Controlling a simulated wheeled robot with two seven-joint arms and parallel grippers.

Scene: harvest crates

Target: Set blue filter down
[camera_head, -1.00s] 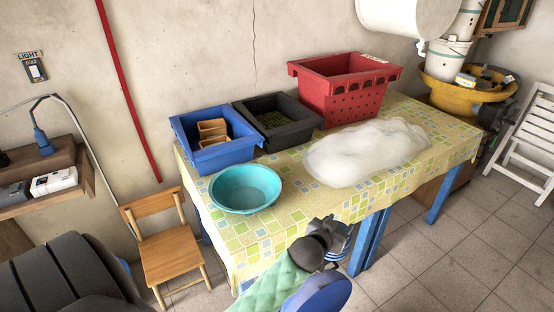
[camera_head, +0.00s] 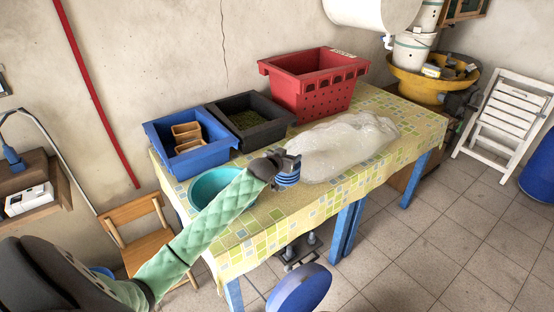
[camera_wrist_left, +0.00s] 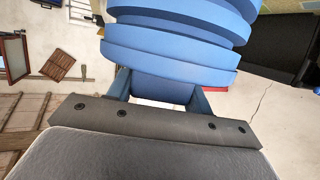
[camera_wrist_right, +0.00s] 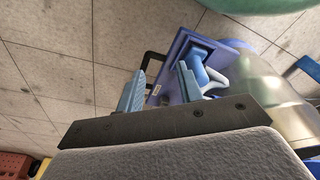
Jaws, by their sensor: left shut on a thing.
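The blue filter (camera_head: 289,179), a ribbed blue cylinder, is in my left gripper (camera_head: 286,163) above the table, between the teal bowl and the clear plastic bag. In the left wrist view the filter (camera_wrist_left: 182,45) fills the space at the fingers, and the left gripper (camera_wrist_left: 165,88) is shut on it. I cannot tell whether the filter touches the tablecloth. My right gripper (camera_wrist_right: 160,88) shows in the right wrist view, its fingers apart with nothing between them; it points toward the floor. It does not show clearly in the head view.
The table (camera_head: 250,243) has a patterned cloth. A blue crate (camera_head: 160,150), a black crate (camera_head: 240,131) and a red crate (camera_head: 310,93) stand along its back. A teal bowl (camera_head: 205,181) is partly hidden by my left arm. The plastic bag (camera_head: 345,145) lies right of the filter.

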